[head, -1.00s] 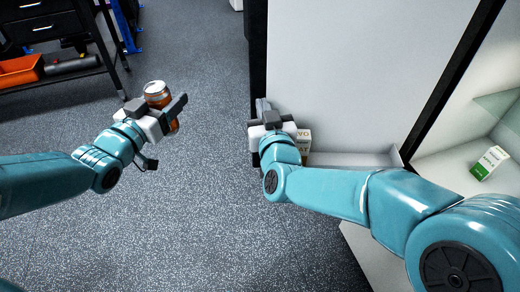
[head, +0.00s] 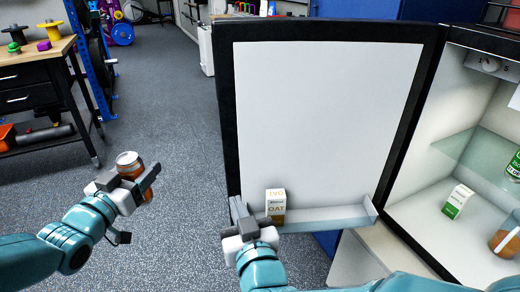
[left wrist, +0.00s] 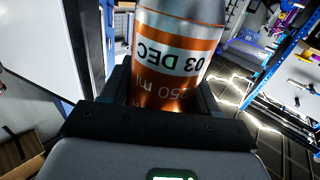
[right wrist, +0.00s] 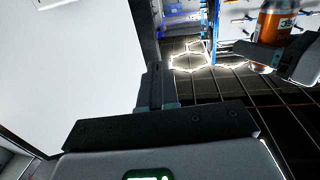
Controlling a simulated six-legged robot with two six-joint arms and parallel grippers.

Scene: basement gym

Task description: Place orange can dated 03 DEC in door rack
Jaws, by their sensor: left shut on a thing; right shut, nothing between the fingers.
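The orange can (head: 130,166) is held upright in my left gripper (head: 137,180), at the left over open floor. In the left wrist view the can (left wrist: 170,60) shows a white band reading 03 DEC between the fingers. It also shows at the upper right of the right wrist view (right wrist: 272,35). The fridge door stands open, with the door rack (head: 330,217) low on its inner face. An oat carton (head: 276,205) stands in the rack near its left end. My right gripper (head: 240,215) is shut and empty at the rack's left end, by the door's edge.
A workbench (head: 40,85) is at the far left. The rack is clear right of the oat carton.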

